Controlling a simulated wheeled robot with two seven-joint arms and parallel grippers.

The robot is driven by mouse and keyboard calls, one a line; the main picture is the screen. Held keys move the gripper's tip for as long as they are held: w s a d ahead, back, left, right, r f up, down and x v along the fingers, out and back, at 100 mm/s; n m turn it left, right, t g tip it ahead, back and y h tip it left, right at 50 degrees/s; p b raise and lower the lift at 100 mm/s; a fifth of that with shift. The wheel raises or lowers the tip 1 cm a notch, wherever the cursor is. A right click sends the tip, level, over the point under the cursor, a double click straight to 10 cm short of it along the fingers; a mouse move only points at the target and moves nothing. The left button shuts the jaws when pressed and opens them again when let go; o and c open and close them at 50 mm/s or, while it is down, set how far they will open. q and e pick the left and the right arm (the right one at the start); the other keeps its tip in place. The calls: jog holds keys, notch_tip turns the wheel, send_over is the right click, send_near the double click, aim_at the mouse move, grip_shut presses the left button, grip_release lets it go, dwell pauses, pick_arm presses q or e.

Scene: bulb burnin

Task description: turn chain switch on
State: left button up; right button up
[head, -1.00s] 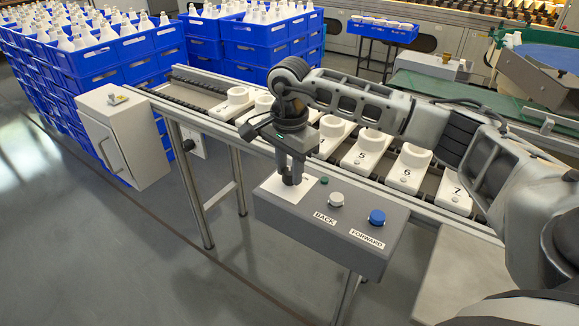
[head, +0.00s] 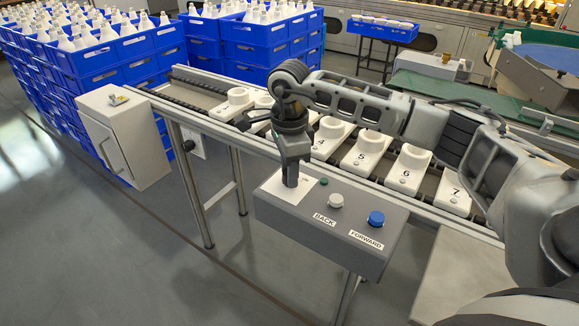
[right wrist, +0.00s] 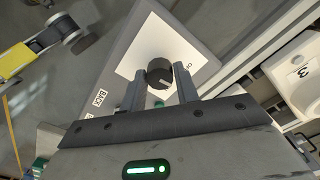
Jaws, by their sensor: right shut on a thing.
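The chain switch is a black rotary knob (right wrist: 160,70) on a white plate (right wrist: 143,48), with a partly visible label beside it in the right wrist view. The plate (head: 275,190) also shows at the left of the grey control box (head: 330,245) in the head view. My right gripper (head: 290,183) points down over the plate, and its fingers hide the knob there. In the right wrist view the gripper (right wrist: 159,84) is shut on the knob, one finger on each side. A pale mark shows on the knob. My left gripper is not in view.
A green lamp (head: 324,181), a white BACK button (head: 336,200) and a blue FORWARD button (head: 376,218) sit right of the plate. Behind runs a conveyor with numbered white holders (head: 368,149). A grey cabinet (head: 125,135) stands left; blue crates (head: 110,55) are stacked behind.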

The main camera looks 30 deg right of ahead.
jog(key=m, duration=0.4)
jog(key=shift+r+m+p, duration=0.1)
jog(key=shift+m+p, duration=0.2)
jog(key=shift+p, duration=0.1)
jog(key=m, duration=0.2)
jog(key=shift+m, duration=0.3)
jog(key=shift+m+p, duration=0.3)
jog(key=shift+m, duration=0.2)
jog(key=o, duration=1)
jog(key=shift+c, duration=0.2)
